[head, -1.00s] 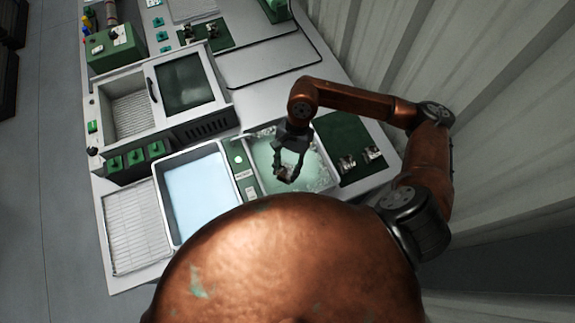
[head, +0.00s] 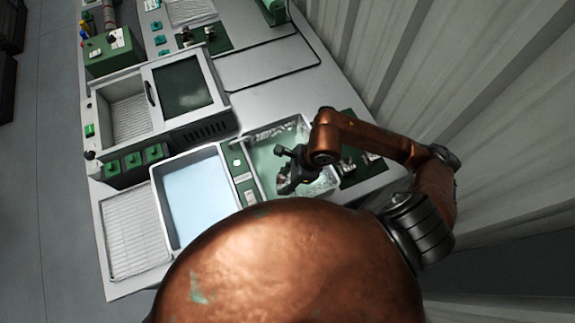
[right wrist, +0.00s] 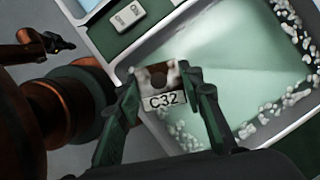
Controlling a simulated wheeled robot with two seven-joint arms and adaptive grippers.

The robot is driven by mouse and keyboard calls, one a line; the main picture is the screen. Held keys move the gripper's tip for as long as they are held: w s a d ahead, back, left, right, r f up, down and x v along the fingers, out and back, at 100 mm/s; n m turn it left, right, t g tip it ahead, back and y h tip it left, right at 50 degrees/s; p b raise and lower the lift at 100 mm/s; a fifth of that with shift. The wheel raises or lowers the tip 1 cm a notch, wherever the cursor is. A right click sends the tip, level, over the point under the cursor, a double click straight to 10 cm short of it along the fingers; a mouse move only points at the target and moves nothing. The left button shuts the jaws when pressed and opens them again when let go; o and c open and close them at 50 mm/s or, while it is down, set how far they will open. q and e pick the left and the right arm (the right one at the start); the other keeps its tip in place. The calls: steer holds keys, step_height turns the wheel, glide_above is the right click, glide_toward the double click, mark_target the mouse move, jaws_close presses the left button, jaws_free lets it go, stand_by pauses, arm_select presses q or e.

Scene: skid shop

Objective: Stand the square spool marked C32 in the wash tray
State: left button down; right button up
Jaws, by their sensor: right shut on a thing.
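The square spool marked C32 (right wrist: 160,77) is between the fingers of my right gripper (right wrist: 160,84), its C32 label facing the wrist camera. The gripper is shut on it. In the head view my right gripper (head: 282,170) is over a tray of pale green liquid (head: 265,165); the spool is hard to make out there. The green-liquid tray also shows in the right wrist view (right wrist: 230,60), with whitish lumps along its edges. I cannot tell if the spool touches the liquid. My left gripper (right wrist: 55,42) shows small at the left of the right wrist view, its jaws unclear.
A tray of pale blue liquid (head: 197,195) stands left of the green one, with a narrow green panel (head: 238,162) between. A wire rack (head: 133,230) lies farther left. A green mat with metal parts (head: 372,160) lies to the right, partly behind my arm.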

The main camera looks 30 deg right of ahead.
steer(key=w+d+f, duration=0.1)
steer(key=w+f, duration=0.1)
steer(key=w, duration=0.1)
steer(key=w+d+f, duration=0.2)
steer(key=w+f, duration=0.1)
steer(key=w+d+f, duration=0.2)
steer(key=shift+w+d+f+b, duration=0.25)
steer(key=shift+w+f+b, duration=0.05)
steer(key=shift+w+b, duration=0.1)
steer(key=shift+w+f, duration=0.15)
arm_select(q)
steer(key=shift+w+f, duration=0.3)
steer(key=shift+f, duration=0.2)
arm_select(e)
steer(key=shift+w+d+f, duration=0.15)
steer(key=shift+f, duration=0.85)
steer(key=shift+w+d+f, duration=0.1)
steer(key=shift+d+f, duration=0.05)
steer(key=shift+f, duration=0.85)
steer(key=o, duration=0.9)
steer(key=shift+f, duration=0.15)
steer(key=o, duration=0.4)
